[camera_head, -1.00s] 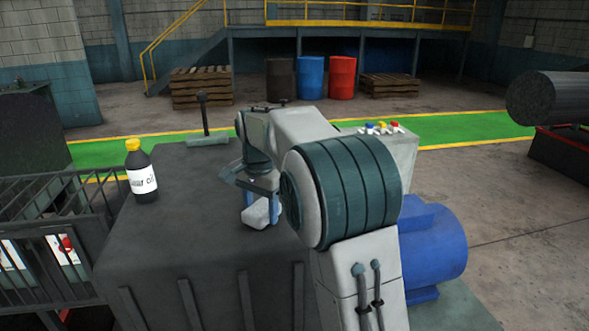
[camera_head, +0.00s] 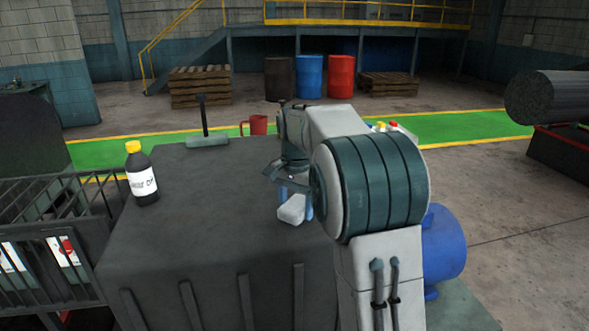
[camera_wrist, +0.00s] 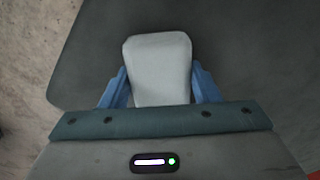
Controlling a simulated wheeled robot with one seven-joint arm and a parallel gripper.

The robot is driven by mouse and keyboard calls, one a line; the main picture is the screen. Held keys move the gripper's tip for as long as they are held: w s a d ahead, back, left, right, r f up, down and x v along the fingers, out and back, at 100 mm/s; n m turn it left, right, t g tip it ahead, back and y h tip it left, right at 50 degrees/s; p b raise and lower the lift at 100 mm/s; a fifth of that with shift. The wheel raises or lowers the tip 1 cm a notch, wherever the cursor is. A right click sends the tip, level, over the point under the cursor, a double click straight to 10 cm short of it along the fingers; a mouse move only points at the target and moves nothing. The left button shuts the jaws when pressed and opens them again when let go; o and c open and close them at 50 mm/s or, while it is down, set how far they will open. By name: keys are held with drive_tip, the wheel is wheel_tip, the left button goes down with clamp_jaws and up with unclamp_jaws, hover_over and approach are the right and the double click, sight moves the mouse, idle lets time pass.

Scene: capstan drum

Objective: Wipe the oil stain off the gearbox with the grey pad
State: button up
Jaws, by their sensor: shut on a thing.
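The grey pad (camera_head: 291,209) is a pale block with rounded corners, held low at the top of the gearbox. My gripper (camera_head: 296,200) is shut on it; whether the pad touches the surface I cannot tell. In the wrist view the pad (camera_wrist: 158,68) sits between the blue fingers of my gripper (camera_wrist: 160,88). The gearbox (camera_head: 190,225) is a large dark grey housing with a flat top and ribs on its front side. No oil stain can be made out on the visible top; my arm hides the right part.
A bottle with a yellow cap (camera_head: 142,175) stands at the top's left edge. A lever on a grey base (camera_head: 207,138) and a red mug (camera_head: 258,125) stand at the back. A blue motor (camera_head: 444,243) is at the right. The top's middle left is clear.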

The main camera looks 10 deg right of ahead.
wheel_tip(320, 180, up, 3)
drive_tip(key=shift+a+r+p, duration=0.1)
drive_tip(key=shift+a+p, duration=0.05)
drive_tip(key=shift+p, duration=0.25)
drive_tip(key=shift+r, duration=2.3)
